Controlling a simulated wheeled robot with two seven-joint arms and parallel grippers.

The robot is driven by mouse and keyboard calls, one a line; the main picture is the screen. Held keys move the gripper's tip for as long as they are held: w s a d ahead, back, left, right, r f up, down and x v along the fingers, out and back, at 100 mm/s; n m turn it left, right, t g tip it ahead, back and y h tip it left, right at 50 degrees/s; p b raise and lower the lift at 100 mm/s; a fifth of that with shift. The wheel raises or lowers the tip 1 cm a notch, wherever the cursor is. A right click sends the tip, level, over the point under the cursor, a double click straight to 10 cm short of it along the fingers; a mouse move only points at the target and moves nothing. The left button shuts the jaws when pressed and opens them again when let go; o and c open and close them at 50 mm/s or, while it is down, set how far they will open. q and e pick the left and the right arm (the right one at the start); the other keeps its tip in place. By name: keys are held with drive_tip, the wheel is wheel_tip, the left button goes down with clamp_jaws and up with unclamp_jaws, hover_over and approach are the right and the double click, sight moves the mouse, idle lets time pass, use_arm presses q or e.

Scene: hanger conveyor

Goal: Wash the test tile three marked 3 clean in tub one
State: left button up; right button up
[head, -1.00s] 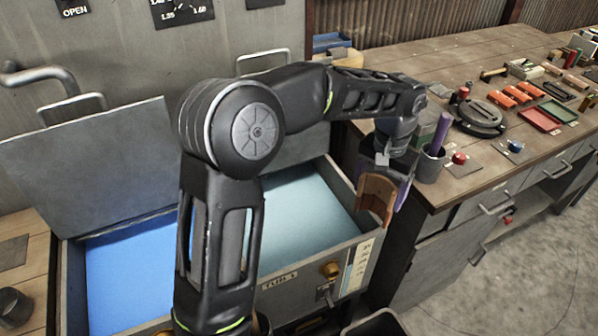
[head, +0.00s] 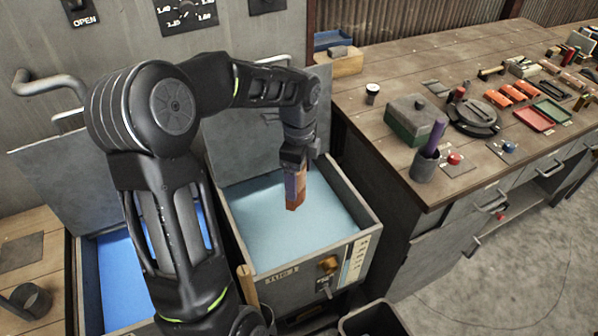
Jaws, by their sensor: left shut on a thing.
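Tub one (head: 362,235) is a grey metal box with a "TUB 1" label on its front, an open lid behind it and pale blue liquid inside. My left gripper (head: 296,188) points down over the tub, shut on an orange-brown piece, seemingly the test tile (head: 296,200). No number on the tile can be read. The tile's lower end shows against the liquid; I cannot tell whether it touches the surface. My right gripper is not in view.
A second tub with deeper blue liquid (head: 112,265) lies to the left, partly behind my left arm. The wooden bench (head: 385,75) at right holds a green box (head: 411,122), a cup with a purple rod (head: 425,165) and several small items. A dark bin (head: 375,320) stands in front.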

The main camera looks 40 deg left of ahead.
sight(299, 190)
use_arm(q)
drive_tip(key=shift+f, duration=0.1)
wheel_tip(299, 190, down, 5)
drive_tip(key=b, duration=0.4)
wheel_tip(299, 190, down, 9)
drive_tip(key=b, duration=0.6)
drive_tip(key=shift+r, duration=0.2)
idle(0.4)
wheel_tip(299, 190, down, 9)
drive_tip(key=b, duration=0.6)
drive_tip(key=shift+f, duration=0.2)
idle(4.4)
